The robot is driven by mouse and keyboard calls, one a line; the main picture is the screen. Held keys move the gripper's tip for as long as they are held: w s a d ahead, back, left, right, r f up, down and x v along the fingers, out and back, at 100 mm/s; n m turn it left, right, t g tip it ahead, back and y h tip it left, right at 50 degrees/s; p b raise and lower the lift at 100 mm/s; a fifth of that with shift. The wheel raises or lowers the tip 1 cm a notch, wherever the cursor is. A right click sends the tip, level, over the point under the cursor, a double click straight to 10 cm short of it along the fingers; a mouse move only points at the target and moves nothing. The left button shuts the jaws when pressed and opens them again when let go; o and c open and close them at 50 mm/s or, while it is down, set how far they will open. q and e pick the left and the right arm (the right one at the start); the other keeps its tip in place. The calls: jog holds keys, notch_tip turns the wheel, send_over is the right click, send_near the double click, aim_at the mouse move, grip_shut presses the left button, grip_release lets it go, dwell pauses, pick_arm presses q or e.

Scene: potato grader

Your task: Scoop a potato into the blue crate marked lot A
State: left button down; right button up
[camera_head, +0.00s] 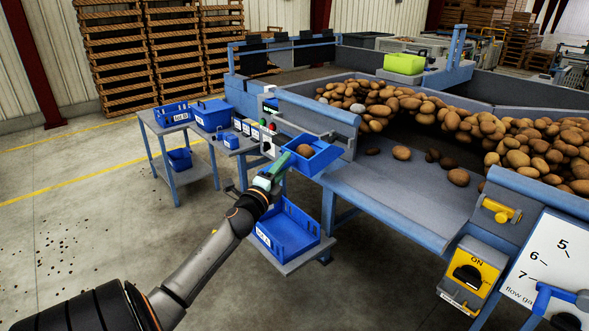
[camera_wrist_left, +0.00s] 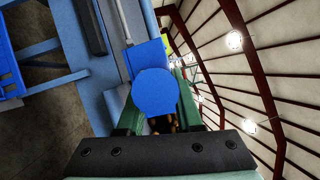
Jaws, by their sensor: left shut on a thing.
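My left gripper (camera_head: 277,171) has green fingers and is shut on a blue scoop (camera_head: 321,160). One brown potato (camera_head: 304,151) lies in the scoop, which is held beside the grader's left end. In the left wrist view the rounded blue end of the scoop (camera_wrist_left: 155,92) shows between the green fingers. A blue crate (camera_head: 288,233) with a white label stands on a low shelf below the scoop; its label is too small to read surely. The crate looks empty where I can see in. My right gripper is in neither view.
Many potatoes (camera_head: 420,108) are heaped on the grader, with a few loose on its grey deck (camera_head: 400,190). More blue bins, one labelled (camera_head: 172,115), stand on a side table at left. A yellow ON switch box (camera_head: 468,272) is at lower right.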

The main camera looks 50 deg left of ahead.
pick_arm(q)
jog(key=s+a+b, duration=0.3)
jog(key=s+a, duration=0.1)
jog(key=a, duration=0.6)
jog(key=s+a+b, duration=0.3)
jog(key=s+a, duration=0.1)
jog(key=a, duration=0.6)
jog(key=shift+s, duration=0.25)
jog(key=shift+d+r, duration=0.1)
